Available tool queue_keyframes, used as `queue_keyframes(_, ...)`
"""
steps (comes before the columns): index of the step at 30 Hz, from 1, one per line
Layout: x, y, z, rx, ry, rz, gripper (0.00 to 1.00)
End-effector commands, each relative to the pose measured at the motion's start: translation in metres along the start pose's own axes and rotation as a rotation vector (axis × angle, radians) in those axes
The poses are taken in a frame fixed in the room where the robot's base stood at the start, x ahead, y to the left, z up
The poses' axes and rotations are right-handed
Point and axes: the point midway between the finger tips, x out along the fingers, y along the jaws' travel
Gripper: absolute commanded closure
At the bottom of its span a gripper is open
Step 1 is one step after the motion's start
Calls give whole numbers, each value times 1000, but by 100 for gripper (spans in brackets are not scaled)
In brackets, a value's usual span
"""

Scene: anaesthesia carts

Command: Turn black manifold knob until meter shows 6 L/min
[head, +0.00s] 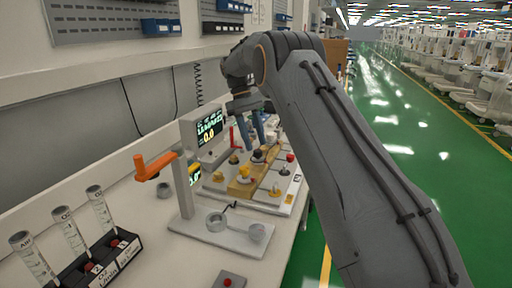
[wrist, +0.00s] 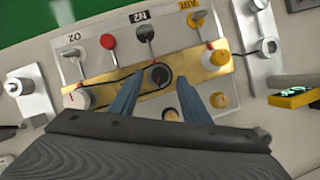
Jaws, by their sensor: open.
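The black manifold knob (wrist: 158,75) sits on a brass-coloured bar (wrist: 110,88) in the wrist view, with a dark loop around it. It also shows in the head view (head: 258,156), below my gripper. My gripper (wrist: 160,78) is open, its two blue fingers on either side of the knob in the picture. I cannot tell whether they touch it.
A white knob (wrist: 78,97) and a yellow knob (wrist: 218,100) flank the black one. Levers, one red (wrist: 108,41), stand behind along the panel. An orange handle (head: 155,164) juts out left of the display. Flow tubes (head: 68,230) stand front left.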

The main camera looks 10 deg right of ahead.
Motion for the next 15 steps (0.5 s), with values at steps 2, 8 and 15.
queue_keyframes(2, -12, 1, -2, 0, 4, 2, 57)
queue_keyframes(8, -37, 1, -2, -1, 2, 2, 57)
queue_keyframes(15, -50, 0, -1, -1, 0, 0, 57)
